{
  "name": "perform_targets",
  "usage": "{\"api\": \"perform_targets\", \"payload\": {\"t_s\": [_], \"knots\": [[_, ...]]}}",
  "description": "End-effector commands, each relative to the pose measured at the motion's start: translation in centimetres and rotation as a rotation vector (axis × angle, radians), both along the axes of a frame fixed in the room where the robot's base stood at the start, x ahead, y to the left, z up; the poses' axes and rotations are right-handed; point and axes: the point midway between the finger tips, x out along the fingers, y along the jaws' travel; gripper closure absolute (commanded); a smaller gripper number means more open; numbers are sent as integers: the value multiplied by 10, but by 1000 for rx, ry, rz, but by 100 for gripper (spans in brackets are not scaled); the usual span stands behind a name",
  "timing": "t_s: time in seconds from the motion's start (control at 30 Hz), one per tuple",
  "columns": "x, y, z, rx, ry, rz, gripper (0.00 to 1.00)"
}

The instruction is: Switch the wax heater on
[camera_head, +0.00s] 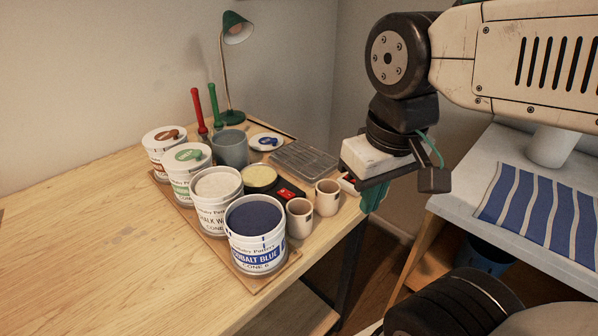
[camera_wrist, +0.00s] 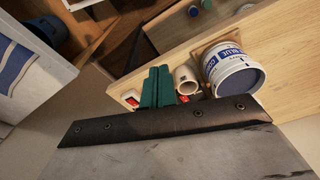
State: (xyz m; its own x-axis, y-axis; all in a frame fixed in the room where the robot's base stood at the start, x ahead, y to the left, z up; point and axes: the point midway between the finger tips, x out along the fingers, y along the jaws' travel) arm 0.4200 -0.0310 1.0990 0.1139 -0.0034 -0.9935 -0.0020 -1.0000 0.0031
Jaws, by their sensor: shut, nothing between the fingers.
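The wax heater (camera_head: 259,179) is a round dark pot of pale yellow wax on the wooden table, among the glaze buckets and cups. Its black front panel carries a red switch (camera_head: 287,194); I cannot tell its position. My gripper (camera_head: 373,197) has green fingers, pressed together and empty. It points down near the table's right edge, to the right of the heater and cups and apart from the switch. In the wrist view the shut fingers (camera_wrist: 157,87) stand beside a cup (camera_wrist: 186,80), and most of the heater is hidden.
A cobalt blue bucket (camera_head: 257,234) and other buckets stand left of the heater. Two small cups (camera_head: 327,197) stand between heater and gripper. A clear lidded box (camera_head: 303,160) lies behind. A white-and-red object (camera_head: 348,184) sits partly hidden beside my gripper. The table's left side is clear.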

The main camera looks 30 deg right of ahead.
Motion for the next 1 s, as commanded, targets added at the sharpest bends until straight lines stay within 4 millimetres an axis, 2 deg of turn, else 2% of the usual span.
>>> {"api": "perform_targets", "payload": {"t_s": [0.27,0.37,0.43,0.57,0.7,0.9,1.0], "knots": [[1,0,0,-1,0,6,100],[9,0,5,-8,10,70,100],[21,0,10,-19,27,176,100],[63,4,24,-44,73,511,100],[122,12,30,-59,127,966,100],[195,26,22,-46,179,1526,100],[219,31,15,-34,191,1715,100]]}}
